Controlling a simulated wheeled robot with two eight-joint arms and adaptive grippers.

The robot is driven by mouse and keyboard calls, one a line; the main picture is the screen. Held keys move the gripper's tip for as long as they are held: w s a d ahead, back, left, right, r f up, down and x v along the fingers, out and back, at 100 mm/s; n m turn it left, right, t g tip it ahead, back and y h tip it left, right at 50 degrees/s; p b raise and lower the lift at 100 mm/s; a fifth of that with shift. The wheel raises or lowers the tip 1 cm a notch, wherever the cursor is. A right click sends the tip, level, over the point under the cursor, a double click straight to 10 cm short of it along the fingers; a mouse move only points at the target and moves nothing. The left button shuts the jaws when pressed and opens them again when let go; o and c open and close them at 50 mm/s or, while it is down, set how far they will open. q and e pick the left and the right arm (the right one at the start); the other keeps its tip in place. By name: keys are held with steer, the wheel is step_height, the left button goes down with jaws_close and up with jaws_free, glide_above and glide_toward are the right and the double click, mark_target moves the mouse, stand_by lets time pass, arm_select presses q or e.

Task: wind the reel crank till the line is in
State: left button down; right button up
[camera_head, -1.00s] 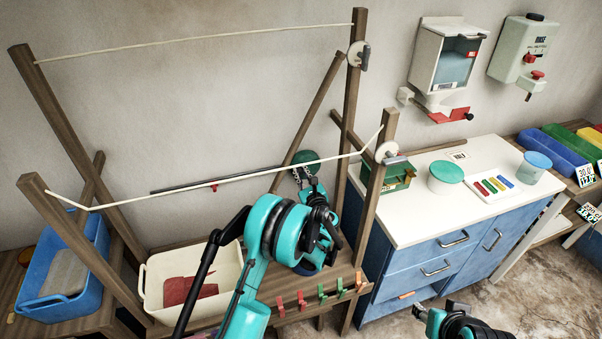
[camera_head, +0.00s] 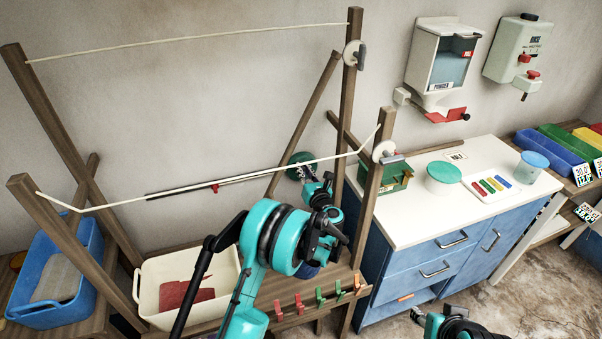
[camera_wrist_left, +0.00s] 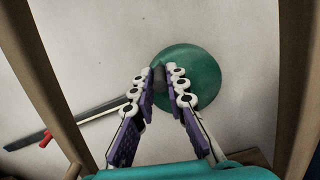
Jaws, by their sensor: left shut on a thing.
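The reel is a round green disc (camera_head: 298,160) on the back wall, and it fills the middle of the left wrist view (camera_wrist_left: 195,78). My left gripper (camera_head: 309,174) is at the reel's front. In the left wrist view its fingers (camera_wrist_left: 162,76) are closed around a small dark crank knob (camera_wrist_left: 158,76) at the disc's left side. A dark rail (camera_head: 180,190) runs left from the reel, with a small red marker (camera_head: 215,188) on it and a pale line towards the reel. My right gripper (camera_head: 436,316) is at the bottom edge, partly cut off; its jaws are unclear.
A wooden frame with posts (camera_head: 369,210) and pale cords stands around my left arm. A cream tub (camera_head: 225,265), a blue tub (camera_head: 35,318) and coloured pegs (camera_head: 319,296) are below. A white-topped blue cabinet (camera_head: 410,215) stands right.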

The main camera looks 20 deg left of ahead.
arm_select(q)
steer(key=shift+w+d+m, duration=0.15)
steer(key=shift+d+m, duration=0.1)
steer(key=shift+m, duration=0.35)
steer(key=shift+r, duration=0.1)
steer(key=c, duration=1.5)
jaws_free()
steer(key=shift+c, duration=0.2)
steer(key=v, duration=1.2)
